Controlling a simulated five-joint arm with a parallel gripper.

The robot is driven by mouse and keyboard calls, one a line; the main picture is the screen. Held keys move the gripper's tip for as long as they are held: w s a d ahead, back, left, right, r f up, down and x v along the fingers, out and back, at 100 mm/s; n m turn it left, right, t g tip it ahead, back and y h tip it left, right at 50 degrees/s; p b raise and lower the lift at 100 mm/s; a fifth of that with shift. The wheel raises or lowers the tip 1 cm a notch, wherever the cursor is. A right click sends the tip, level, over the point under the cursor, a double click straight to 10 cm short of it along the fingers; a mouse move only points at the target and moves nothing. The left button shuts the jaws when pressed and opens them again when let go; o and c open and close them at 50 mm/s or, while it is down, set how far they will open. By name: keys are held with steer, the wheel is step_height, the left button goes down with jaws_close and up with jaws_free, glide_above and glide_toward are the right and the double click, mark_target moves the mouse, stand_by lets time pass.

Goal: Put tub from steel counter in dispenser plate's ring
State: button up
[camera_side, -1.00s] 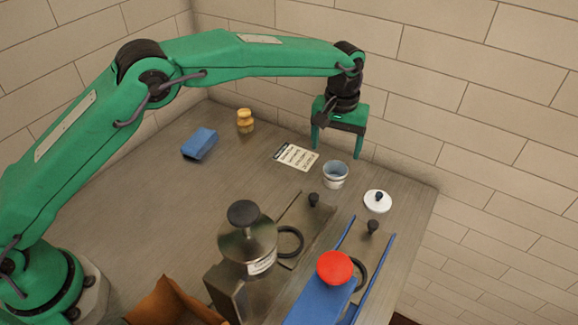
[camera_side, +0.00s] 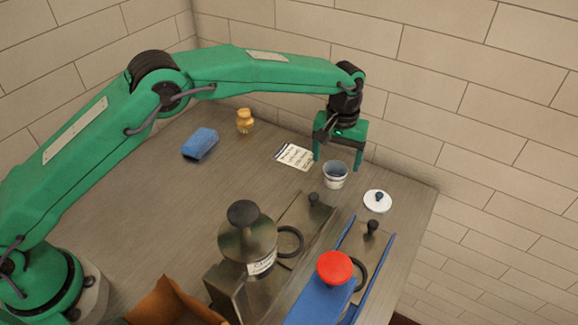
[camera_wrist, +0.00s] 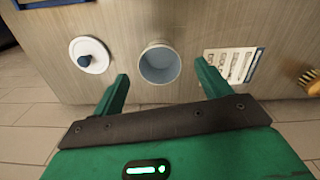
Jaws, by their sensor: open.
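The tub (camera_side: 335,182) is a small, open, whitish cup with a pale blue inside, upright on the steel counter (camera_side: 240,178). My gripper (camera_side: 337,165) is open and empty, pointing down just above the tub's rim. In the wrist view the tub (camera_wrist: 159,65) lies ahead, between the two spread fingertips (camera_wrist: 162,72) and apart from both. A dark ring (camera_side: 290,242) sticks out beside the steel dispenser (camera_side: 248,240) on its plate (camera_side: 300,222). Another dark ring (camera_side: 361,275) is partly hidden behind the red-knobbed blue dispenser (camera_side: 318,302).
A white lid with a dark knob (camera_side: 377,201) lies right of the tub. A printed card (camera_side: 295,156) lies to its left. A blue block (camera_side: 200,144) and a tan brush-like object (camera_side: 245,121) stand farther left. A brown box (camera_side: 170,303) is in front. A tiled wall rises behind.

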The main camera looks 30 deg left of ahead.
mark_target(336, 165)
steer(key=shift+w+f, duration=0.15)
steer(key=shift+f, duration=2.1)
steer(key=c, duration=1.1)
steer(key=shift+r, duration=0.2)
steer(key=shift+r, duration=0.55)
step_height(336, 165, up, 3)
steer(key=shift+d+f, duration=0.1)
steer(key=s+d+r, duration=0.6)
steer(key=s, duration=0.4)
steer(key=shift+r, duration=0.35)
